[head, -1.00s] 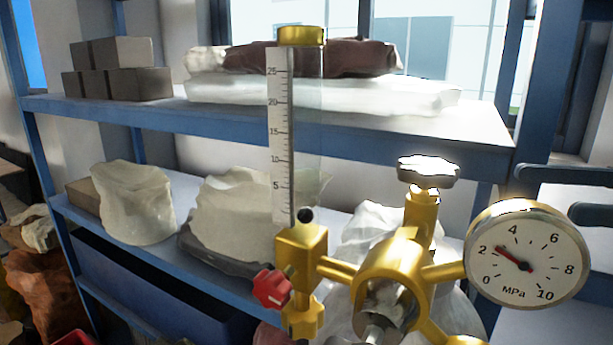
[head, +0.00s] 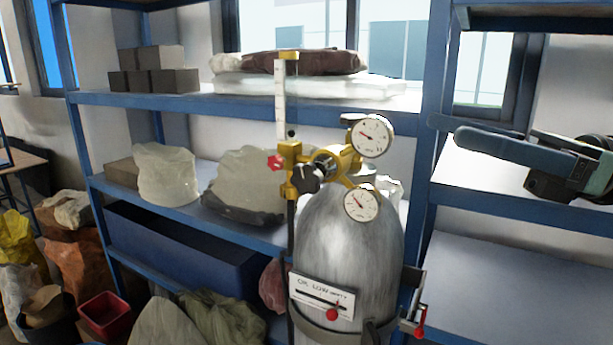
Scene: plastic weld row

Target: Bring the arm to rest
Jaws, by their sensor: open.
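My gripper and arm are not in view in the head view. No task object other than my arm is named. In front of me stands a grey gas cylinder (head: 352,240) with a brass regulator (head: 341,165) on top. The regulator carries an upper gauge (head: 372,136), a lower gauge (head: 361,204) and a dark knob (head: 306,178). A clear flow tube (head: 288,95) with a scale stands upright at its left, above a red knob (head: 274,162).
A blue shelf rack (head: 240,104) behind holds grey blocks (head: 153,80), stacked bags (head: 310,87) and pale sacks (head: 166,175). A dark teal tool (head: 525,158) lies on the right shelf. Sacks and a red bin (head: 105,315) crowd the floor at left. The lower right shelf (head: 520,280) looks bare.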

